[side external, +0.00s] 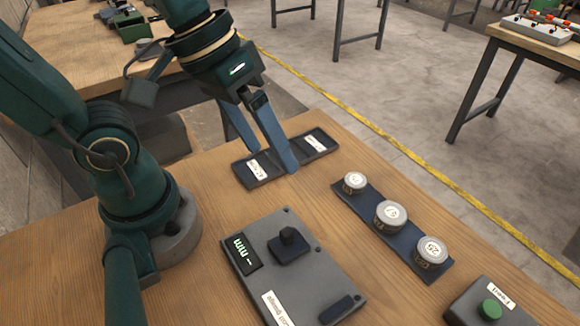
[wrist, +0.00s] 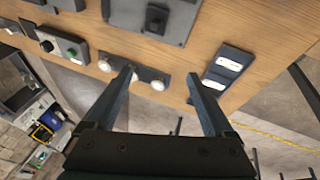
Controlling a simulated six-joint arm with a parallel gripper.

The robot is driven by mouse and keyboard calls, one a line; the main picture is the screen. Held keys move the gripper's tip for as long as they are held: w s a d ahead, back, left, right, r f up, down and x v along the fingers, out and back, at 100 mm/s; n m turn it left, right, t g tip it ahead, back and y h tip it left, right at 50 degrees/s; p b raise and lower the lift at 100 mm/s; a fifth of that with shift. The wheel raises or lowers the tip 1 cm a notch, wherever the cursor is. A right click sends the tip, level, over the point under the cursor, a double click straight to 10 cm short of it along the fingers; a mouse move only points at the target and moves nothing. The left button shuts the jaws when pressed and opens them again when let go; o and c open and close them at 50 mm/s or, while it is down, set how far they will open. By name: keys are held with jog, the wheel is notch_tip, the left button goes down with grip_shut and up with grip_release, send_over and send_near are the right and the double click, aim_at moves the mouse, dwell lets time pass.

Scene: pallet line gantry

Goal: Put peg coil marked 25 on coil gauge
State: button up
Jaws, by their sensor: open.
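The coil marked 25 (side external: 431,250) is a pale round-topped cylinder at the near right end of a dark strip (side external: 371,203). In the wrist view it is the leftmost coil (wrist: 105,64), beside the left finger. A middle coil (side external: 391,214) and a smaller coil (side external: 354,182) stand on the same strip; their marks are hard to read. The coil gauge (side external: 325,262) is a grey plate with a lit mm display and a dark raised block (side external: 288,243); nothing sits on it. My gripper (side external: 274,160) is open and empty over the two-part tray, left of the coils.
A dark two-compartment tray (side external: 320,136) with white labels lies at the back of the table, partly hidden by my fingers. A grey box with a green button (side external: 490,309) stands at the front right. Bare wood separates the gauge from the coil strip.

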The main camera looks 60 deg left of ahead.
jog(key=shift+o, duration=0.4)
jog(key=a+y, duration=0.1)
jog(key=a+m+t, duration=0.1)
jog(key=a, duration=0.1)
jog(key=a+t+y, duration=0.1)
jog(key=a, duration=0.1)
jog(key=shift+s+r+m+y, duration=0.3)
jog(key=shift+s+r+m, duration=0.05)
jog(key=shift+s+m, duration=0.05)
